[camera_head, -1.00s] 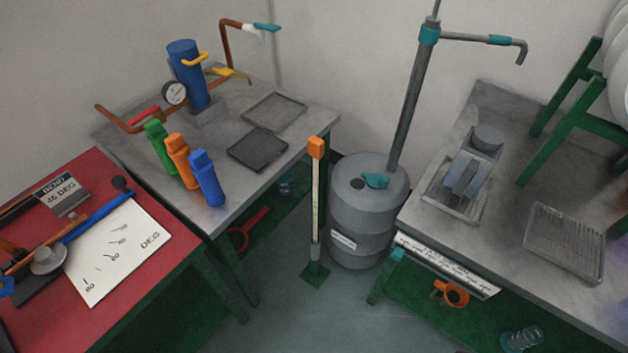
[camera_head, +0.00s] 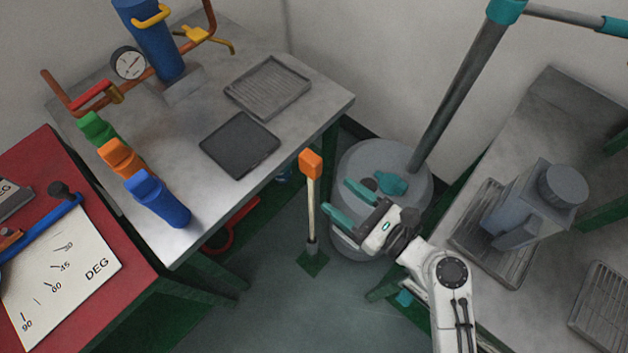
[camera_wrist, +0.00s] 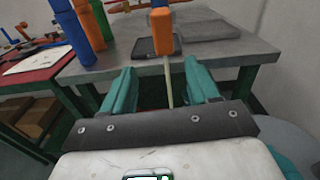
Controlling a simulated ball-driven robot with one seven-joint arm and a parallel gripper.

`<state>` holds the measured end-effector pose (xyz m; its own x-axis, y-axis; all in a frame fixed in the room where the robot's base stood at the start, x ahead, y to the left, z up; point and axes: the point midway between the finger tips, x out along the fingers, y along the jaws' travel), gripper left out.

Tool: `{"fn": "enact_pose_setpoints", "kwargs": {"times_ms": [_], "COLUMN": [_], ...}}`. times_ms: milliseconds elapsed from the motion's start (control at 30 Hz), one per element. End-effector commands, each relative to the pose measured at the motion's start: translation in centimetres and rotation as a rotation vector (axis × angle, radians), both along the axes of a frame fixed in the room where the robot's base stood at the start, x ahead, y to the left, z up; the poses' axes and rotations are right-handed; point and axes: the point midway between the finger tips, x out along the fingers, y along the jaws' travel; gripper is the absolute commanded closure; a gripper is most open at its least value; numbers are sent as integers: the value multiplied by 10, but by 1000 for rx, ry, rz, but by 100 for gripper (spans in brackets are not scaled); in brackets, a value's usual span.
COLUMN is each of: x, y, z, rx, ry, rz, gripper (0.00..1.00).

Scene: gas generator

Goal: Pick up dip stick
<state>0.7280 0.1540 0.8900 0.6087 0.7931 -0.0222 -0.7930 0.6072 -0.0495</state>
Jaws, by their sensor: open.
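The dip stick (camera_head: 311,190) stands upright on a small green base on the floor, with an orange block handle on top and a pale shaft. My gripper (camera_head: 340,202) is open, to the right of the dip stick in the head view, with its two teal fingers pointing toward it. In the wrist view the orange handle (camera_wrist: 161,32) shows straight ahead, just beyond the gap between the teal fingers (camera_wrist: 160,84). The lower shaft is hidden there behind the gripper body. Whether the fingers reach around the shaft is unclear; no contact shows.
A grey drum (camera_head: 366,160) with a pump pipe stands behind my gripper. A metal table (camera_head: 290,120) with trays and bottles is to the left, its edge near the handle. A grey bench (camera_head: 570,110) stands right, a red table (camera_head: 120,250) far left. Floor around the base is clear.

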Motion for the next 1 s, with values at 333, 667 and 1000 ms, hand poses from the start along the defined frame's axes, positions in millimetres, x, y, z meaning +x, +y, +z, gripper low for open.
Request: {"fn": "enact_pose_setpoints", "kwargs": {"times_ms": [333, 667, 1000], "x": [26, 42, 68], "y": [32, 54, 85], "z": [4, 5, 7], "rx": [52, 49, 49], "ry": [28, 27, 27], "rz": [-7, -6, -8], "gripper": [40, 40, 40]}}
